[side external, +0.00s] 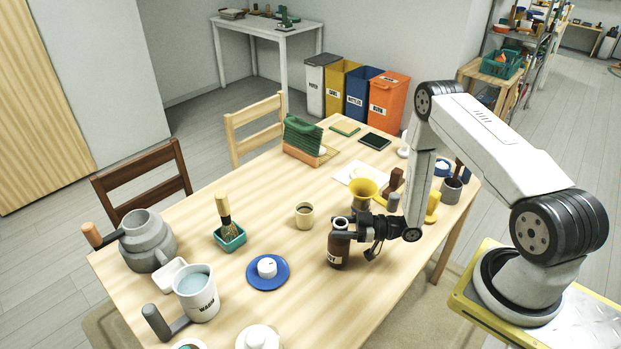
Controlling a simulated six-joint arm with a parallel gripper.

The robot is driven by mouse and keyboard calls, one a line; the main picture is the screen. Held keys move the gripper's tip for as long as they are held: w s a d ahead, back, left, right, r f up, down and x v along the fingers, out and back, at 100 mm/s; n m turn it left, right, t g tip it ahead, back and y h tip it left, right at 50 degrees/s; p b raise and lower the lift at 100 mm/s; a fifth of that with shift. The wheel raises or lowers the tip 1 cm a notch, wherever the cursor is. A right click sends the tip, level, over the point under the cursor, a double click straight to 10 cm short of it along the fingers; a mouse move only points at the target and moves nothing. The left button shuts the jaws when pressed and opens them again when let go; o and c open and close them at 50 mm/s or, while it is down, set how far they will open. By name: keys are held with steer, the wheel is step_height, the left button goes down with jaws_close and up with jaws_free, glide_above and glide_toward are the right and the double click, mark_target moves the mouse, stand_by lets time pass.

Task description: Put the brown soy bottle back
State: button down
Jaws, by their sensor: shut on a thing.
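The brown soy bottle (338,253) is upright at the near right side of the wooden table, with a pale label low on its front. My gripper (343,229) reaches in from the right and is shut on the bottle's upper part. The jaws hide part of the bottle's shoulder. I cannot tell whether its base touches the table or hangs just above it.
A yellow cone-shaped dripper (362,190) stands behind the bottle, and a small beige cup (304,215) to its left. Bare tabletop (300,248) lies between.

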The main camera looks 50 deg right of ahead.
steer(key=shift+c, duration=0.5)
jaws_free()
steer(key=shift+f, duration=0.15)
steer(key=v, duration=0.7)
steer(key=shift+s+d, duration=0.25)
steer(key=shift+s, duration=0.05)
stand_by(0.4)
